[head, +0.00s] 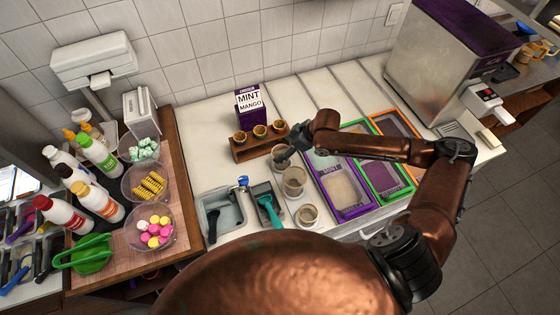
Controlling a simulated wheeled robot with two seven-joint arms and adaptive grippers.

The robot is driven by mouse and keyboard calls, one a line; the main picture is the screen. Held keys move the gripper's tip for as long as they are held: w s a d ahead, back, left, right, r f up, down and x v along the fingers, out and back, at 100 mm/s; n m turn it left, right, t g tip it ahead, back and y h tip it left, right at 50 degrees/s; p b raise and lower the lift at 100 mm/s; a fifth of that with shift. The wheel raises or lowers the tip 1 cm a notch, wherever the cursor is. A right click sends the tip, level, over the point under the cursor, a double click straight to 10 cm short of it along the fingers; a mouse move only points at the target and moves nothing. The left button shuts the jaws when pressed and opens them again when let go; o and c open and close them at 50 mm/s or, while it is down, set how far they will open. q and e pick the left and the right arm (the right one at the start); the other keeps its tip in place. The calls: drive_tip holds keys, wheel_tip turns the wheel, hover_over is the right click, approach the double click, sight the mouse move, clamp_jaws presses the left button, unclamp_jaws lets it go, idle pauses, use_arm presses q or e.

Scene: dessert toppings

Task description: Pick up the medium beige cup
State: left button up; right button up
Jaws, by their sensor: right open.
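Beige cups stand in a line on the white counter in the middle of the head view. The middle one (294,182) looks larger than the front one (307,215). A third cup (281,153) at the back is partly covered by my right gripper. I cannot tell for sure which is the medium one. My right gripper (288,154) is open, pointing down at the back cup from above. Whether it touches the cup is too small to tell. My left gripper is not in view.
Purple (350,212), green and orange framed trays lie right of the cups. A grey bin (258,190) with a teal scoop (270,211) is on the left.

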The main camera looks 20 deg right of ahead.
sight(284, 152)
drive_tip(key=f, duration=0.1)
drive_tip(key=w+f+b, duration=0.1)
drive_tip(key=f, duration=0.1)
drive_tip(key=a+f, duration=0.1)
drive_tip(key=f, duration=0.1)
drive_tip(key=shift+w, duration=0.15)
drive_tip(key=x, duration=0.4)
drive_tip(key=shift+w+f, duration=0.15)
drive_tip(key=shift+f, duration=0.2)
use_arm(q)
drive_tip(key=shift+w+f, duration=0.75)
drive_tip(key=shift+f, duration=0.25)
use_arm(e)
drive_tip(key=shift+c, duration=0.7)
drive_tip(key=c, duration=1)
drive_tip(key=shift+c, duration=0.3)
